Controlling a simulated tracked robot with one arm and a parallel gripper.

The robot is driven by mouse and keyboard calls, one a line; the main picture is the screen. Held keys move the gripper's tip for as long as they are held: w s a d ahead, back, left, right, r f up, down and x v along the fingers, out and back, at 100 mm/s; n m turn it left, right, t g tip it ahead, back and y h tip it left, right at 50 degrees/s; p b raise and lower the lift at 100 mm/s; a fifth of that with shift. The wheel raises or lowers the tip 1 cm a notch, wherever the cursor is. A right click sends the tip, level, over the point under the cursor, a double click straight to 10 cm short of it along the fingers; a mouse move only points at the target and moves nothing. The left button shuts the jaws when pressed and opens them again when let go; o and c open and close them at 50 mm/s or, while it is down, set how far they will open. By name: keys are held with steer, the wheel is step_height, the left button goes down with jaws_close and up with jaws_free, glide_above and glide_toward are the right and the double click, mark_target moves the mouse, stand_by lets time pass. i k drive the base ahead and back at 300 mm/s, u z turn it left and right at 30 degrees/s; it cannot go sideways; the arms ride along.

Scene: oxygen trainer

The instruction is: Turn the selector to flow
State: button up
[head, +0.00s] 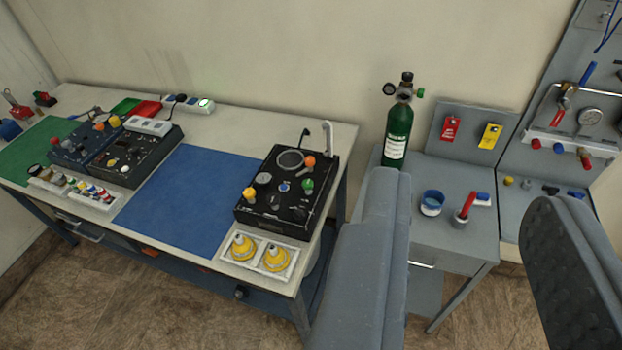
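A black panel box (262,222) sits at the right end of the long bench. Its top has an orange knob (310,161), a green knob (307,184), a yellow knob (249,194), a blue knob and grey round parts. I cannot tell which of these is the selector or read its setting. A green cylinder (397,130) with a regulator and gauge on top stands upright on a grey side cabinet. My gripper (465,190) is open, its two grey fingers wide apart in the right foreground. It touches nothing that I can see, and its left finger hides part of the cabinet.
A blue mat (185,205) lies left of the box, and a white tray (258,257) with two yellow parts sits in front. More panels (140,153) stand farther left. A blue cup (431,203) and a red-handled item (465,208) stand on the cabinet.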

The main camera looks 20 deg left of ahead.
mark_target(298, 215)
steer(key=u, duration=0.35)
steer(key=i, duration=0.95)
steer(key=u, duration=0.65)
